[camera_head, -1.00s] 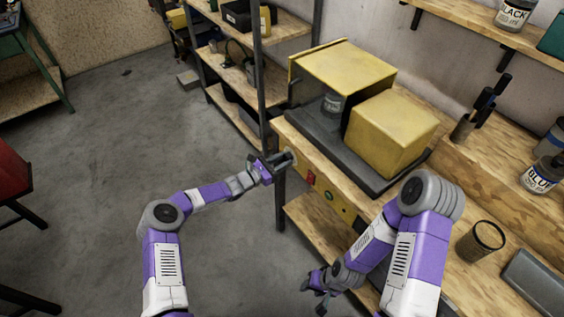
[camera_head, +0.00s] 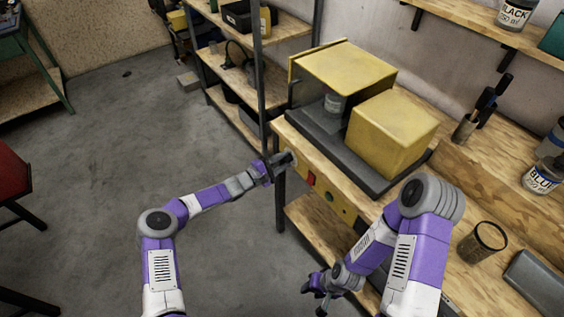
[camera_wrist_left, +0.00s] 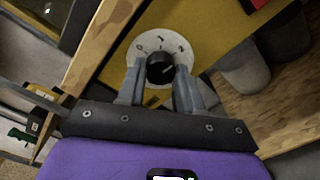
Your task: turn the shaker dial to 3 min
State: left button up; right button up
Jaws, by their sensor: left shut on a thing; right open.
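The shaker dial is a black knob (camera_wrist_left: 160,67) on a round white plate (camera_wrist_left: 146,43) with marks, set in a yellow panel in the left wrist view. A pale line on the knob points right and slightly up; the numerals are too small to read surely. My left gripper (camera_wrist_left: 160,76) has a finger on each side of the knob and is shut on it. In the head view my left gripper (camera_head: 286,158) is at the left end of the shaker's front panel and hides the dial. My right gripper (camera_head: 319,291) is open and empty, low in front of the bench.
The shaker's dark base (camera_head: 322,147) bears yellow boxes (camera_head: 393,132) and a small can (camera_head: 334,104). A red switch (camera_head: 311,179) and green button (camera_head: 329,196) are right of the dial. A shelf post (camera_head: 259,75) stands close behind my left gripper.

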pick_arm(q)
jog(key=m, duration=0.5)
jog(key=shift+m+b, duration=0.3)
jog(key=shift+b, duration=0.05)
jog(key=shift+m+b, duration=0.85)
jog(key=shift+m, duration=1.45)
jog(key=o, duration=1)
jog(key=shift+o, duration=0.2)
jog(key=p+v, duration=0.1)
jog(key=v, duration=0.6)
jog(key=shift+a, duration=0.25)
jog(key=shift+s, duration=0.2)
